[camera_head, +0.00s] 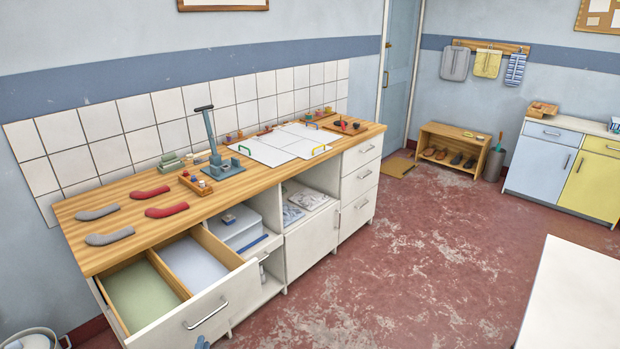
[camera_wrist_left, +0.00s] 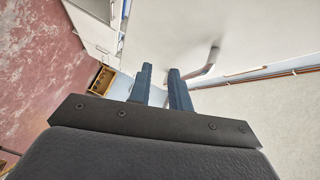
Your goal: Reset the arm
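My left gripper shows in the left wrist view (camera_wrist_left: 161,68), with two dark blue fingers apart and nothing between them. In the head view only small blue tips, likely of the same gripper (camera_head: 202,342), show at the bottom edge, in front of the open drawer. My right gripper is in neither view. A blue-grey stand with an upright post and a black-topped handle (camera_head: 212,140) is on the wooden counter (camera_head: 150,228). No gripper touches it.
The drawer (camera_head: 195,312) at the counter's near end is pulled out, with green and pale compartments. A white table (camera_head: 575,295) stands at the right. The red floor between is clear.

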